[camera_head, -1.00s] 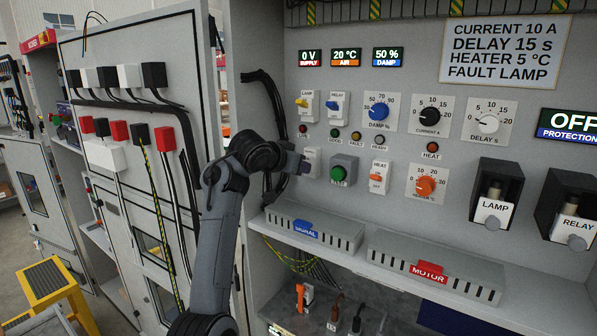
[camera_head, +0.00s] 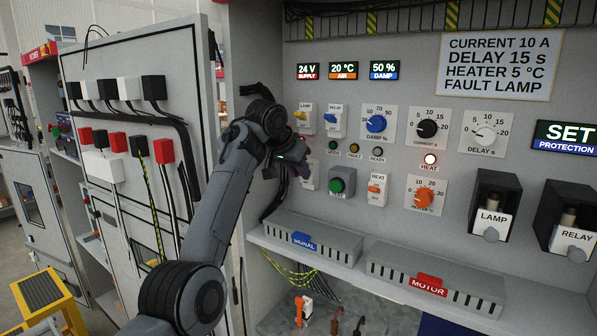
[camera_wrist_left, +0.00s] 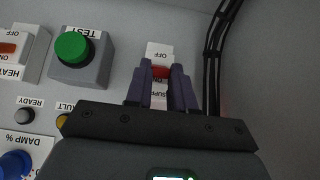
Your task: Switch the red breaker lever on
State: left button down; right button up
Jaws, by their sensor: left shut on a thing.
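The red breaker lever (camera_wrist_left: 160,72) sits on the white supply switch plate (camera_wrist_left: 159,50), which reads OFF and SUPPLY in the left wrist view. My left gripper (camera_wrist_left: 160,78) is shut on the lever, with one dark finger on each side. The fingers hide part of the lever and of the plate's lettering. In the head view my left gripper (camera_head: 303,170) reaches this plate from the left and hides the lever. The supply display (camera_head: 308,71) reads 24 V. My right gripper is not in view.
The green test button (camera_head: 337,185) and the orange heater switch (camera_head: 375,189) stand right of the gripper. Blue and yellow toggles sit just above. Black cables (camera_wrist_left: 214,55) run close beside the supply switch. A vented rail (camera_head: 310,240) juts out below.

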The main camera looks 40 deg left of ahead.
pick_arm(q)
jog(key=c, duration=1)
grip_release()
jog(key=shift+o, duration=0.2)
